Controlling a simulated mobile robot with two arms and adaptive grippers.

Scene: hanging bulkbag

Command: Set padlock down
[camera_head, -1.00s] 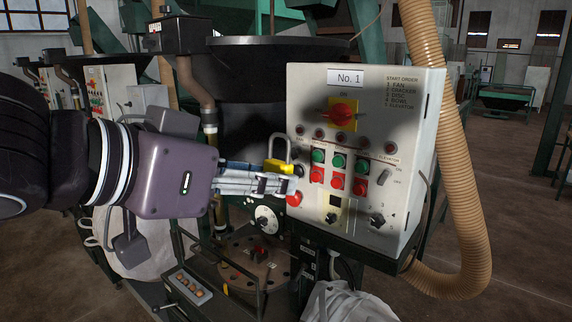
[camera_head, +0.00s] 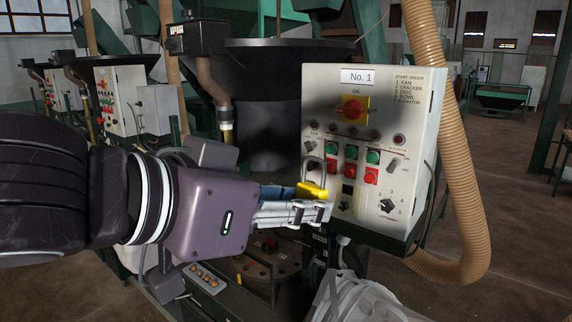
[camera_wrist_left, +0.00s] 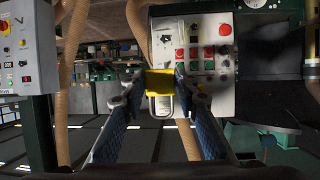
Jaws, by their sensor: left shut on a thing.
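The yellow padlock (camera_head: 312,190) with its grey metal shackle pointing up is held at the fingertips of my left gripper (camera_head: 318,205) in the head view. The gripper is shut on it, in front of the lower left part of the control panel. In the left wrist view the yellow padlock body (camera_wrist_left: 160,82) sits between the two fingertips of the left gripper (camera_wrist_left: 160,92), with the shackle below it in the picture. Part of the body is hidden by the fingers. My right gripper is not in view.
The white control panel (camera_head: 415,150) labelled No. 1 has a red switch on yellow and several buttons. A tan ribbed hose (camera_head: 462,190) hangs to its right. A white bulk bag (camera_head: 365,300) lies below the panel. A dark machine with a round top plate (camera_head: 275,262) stands below the gripper.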

